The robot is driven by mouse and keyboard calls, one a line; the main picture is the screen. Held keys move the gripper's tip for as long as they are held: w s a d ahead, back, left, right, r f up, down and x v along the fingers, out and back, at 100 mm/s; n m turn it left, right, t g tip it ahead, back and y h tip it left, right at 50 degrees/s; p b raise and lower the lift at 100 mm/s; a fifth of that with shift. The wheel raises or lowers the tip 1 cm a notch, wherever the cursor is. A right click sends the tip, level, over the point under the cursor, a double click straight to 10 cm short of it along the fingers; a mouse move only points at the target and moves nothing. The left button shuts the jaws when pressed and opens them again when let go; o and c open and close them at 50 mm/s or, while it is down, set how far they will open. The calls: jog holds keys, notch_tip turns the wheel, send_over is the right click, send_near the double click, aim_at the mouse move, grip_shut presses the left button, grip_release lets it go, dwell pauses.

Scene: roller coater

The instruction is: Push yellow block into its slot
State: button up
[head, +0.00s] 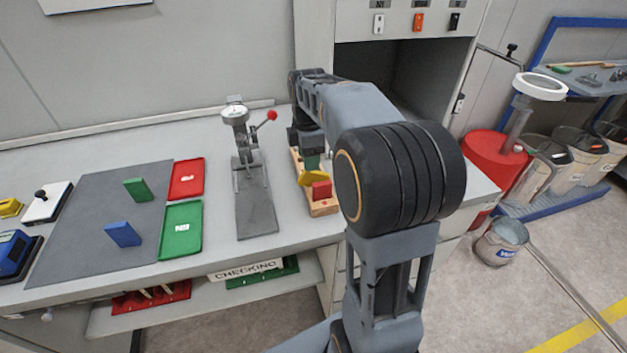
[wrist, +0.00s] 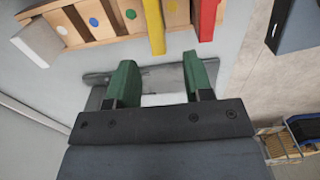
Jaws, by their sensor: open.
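The wooden slotted rack (head: 322,209) stands on the bench in the head view, and its edge shows at the top of the wrist view (wrist: 98,44). The yellow block (wrist: 155,28) is at the rack beside the red block (wrist: 207,20) and extends past the rack's edge. In the head view the yellow block (head: 313,178) is partly covered by the red block. My gripper (wrist: 160,80) is open and empty, its green fingers apart and clear of the yellow block. In the head view the gripper (head: 312,163) is just behind the yellow block, partly hidden by my arm.
A white block (wrist: 38,43) is at the rack's left end in the wrist view. A press with a dial (head: 241,145) stands left of the rack. Green (head: 181,230) and red trays (head: 187,179) and a grey mat (head: 93,215) lie farther left.

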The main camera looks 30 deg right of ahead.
aim_at(309, 185)
jog(key=shift+w+f, duration=0.15)
jog(key=shift+f, duration=3.25)
jog(key=shift+c, duration=0.2)
grip_shut()
